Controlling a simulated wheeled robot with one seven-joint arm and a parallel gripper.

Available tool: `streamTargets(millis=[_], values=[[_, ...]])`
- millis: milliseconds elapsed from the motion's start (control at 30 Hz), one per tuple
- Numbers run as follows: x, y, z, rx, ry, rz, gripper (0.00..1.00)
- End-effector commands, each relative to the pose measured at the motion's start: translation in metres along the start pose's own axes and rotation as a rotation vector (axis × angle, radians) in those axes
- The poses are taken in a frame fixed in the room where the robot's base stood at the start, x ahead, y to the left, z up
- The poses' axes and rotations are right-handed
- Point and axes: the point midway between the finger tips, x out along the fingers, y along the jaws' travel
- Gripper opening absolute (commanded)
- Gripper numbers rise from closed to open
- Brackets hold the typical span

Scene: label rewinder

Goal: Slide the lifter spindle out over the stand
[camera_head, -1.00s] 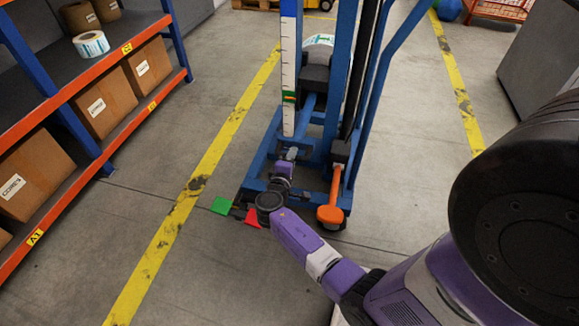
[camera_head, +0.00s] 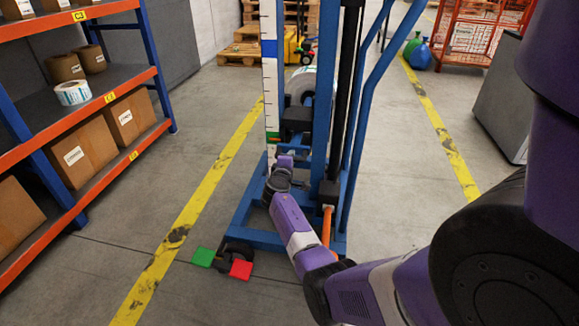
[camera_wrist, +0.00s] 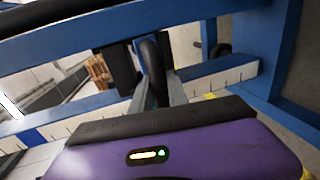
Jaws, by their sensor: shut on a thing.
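The blue lifter (camera_head: 320,100) stands ahead in the head view, with a white marked scale (camera_head: 270,90) on its left. A dark carriage block (camera_head: 297,120) sits between its posts. A pale roll (camera_head: 302,83) shows behind the posts. I cannot make out the spindle, and no stand can be told apart. My gripper (camera_head: 285,162) is at the lifter's front, below the block. In the wrist view its fingers (camera_wrist: 158,75) are shut on a dark curved handle (camera_wrist: 153,52). My forearm partly hides the orange lever (camera_head: 327,227).
Green (camera_head: 203,257) and red (camera_head: 241,269) pads lie at the lifter's front left foot. A shelf rack (camera_head: 150,72) with boxes stands left, a grey cabinet (camera_head: 506,95) right. Floor between the yellow lines is clear around the lifter.

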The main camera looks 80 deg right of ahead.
Motion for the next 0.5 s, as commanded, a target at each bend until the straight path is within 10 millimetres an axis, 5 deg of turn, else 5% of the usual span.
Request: streamTargets(millis=[267, 300, 400, 500], values=[[0.0019, 0.002, 0.0001, 0.002, 0.001, 0.002, 0.0], [0.0019, 0.0021, 0.0001, 0.002, 0.001, 0.002, 0.22], [0.002, 0.0025, 0.0004, 0.003, 0.001, 0.003, 0.41], [0.0018, 0.0024, 0.0004, 0.003, 0.0, 0.002, 0.41]])
